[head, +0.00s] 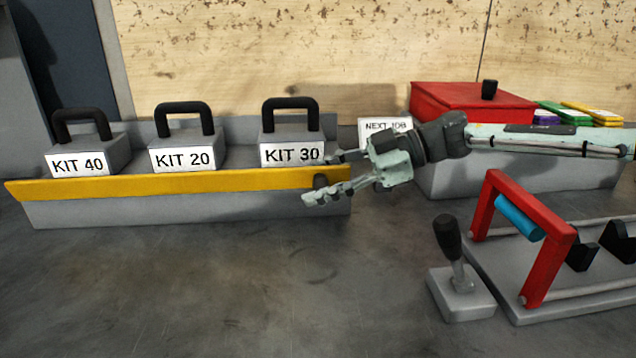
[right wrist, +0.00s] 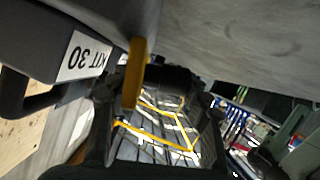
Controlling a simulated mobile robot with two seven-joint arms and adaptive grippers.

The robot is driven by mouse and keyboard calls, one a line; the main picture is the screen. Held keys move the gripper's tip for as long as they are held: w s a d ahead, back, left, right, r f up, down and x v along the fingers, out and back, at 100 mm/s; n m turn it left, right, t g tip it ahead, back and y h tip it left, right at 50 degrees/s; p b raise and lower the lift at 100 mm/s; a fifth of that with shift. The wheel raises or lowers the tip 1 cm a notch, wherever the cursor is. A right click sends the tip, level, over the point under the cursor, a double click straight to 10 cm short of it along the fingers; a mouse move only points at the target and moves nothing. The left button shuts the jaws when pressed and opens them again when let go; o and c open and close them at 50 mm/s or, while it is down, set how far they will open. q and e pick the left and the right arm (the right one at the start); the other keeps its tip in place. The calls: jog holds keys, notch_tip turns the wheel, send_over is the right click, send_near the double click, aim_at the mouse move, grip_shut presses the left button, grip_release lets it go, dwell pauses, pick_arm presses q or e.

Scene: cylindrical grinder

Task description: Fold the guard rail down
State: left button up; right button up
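The guard rail (head: 180,187) is a long yellow bar along the front of the grey kit shelf. It stands raised in front of the kits' lower parts. A dark knob (head: 320,181) sits near its right end. My right gripper (head: 326,176) reaches in from the right at that end, its fingers spread above and below the knob. It looks open, and contact with the knob cannot be told. In the right wrist view the rail's end (right wrist: 136,75) shows edge-on near the spread dark fingers. My left gripper is not in view.
Kits labelled KIT 40 (head: 82,160), KIT 20 (head: 183,158) and KIT 30 (head: 292,153) stand behind the rail. A red box (head: 465,103) is at the back right. A red-framed fixture (head: 545,225) and a lever (head: 450,245) stand front right. The table's front left is clear.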

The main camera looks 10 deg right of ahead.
jog(key=shift+s+f, duration=0.2)
jog(key=c, duration=0.4)
jog(key=shift+s+a+f+n, duration=0.1)
jog(key=shift+s+f+n, duration=0.2)
jog(key=shift+n, duration=0.1)
jog(key=shift+s+f+n+t, duration=0.15)
jog(key=shift+f+n+t, duration=0.2)
jog(key=shift+n+t, duration=0.25)
jog(key=o, duration=0.9)
jog(key=shift+r, duration=0.1)
jog(key=shift+w+r, duration=0.2)
jog(key=shift+r, duration=0.1)
notch_tip(320, 180, up, 10)
jog(key=shift+f, duration=0.15)
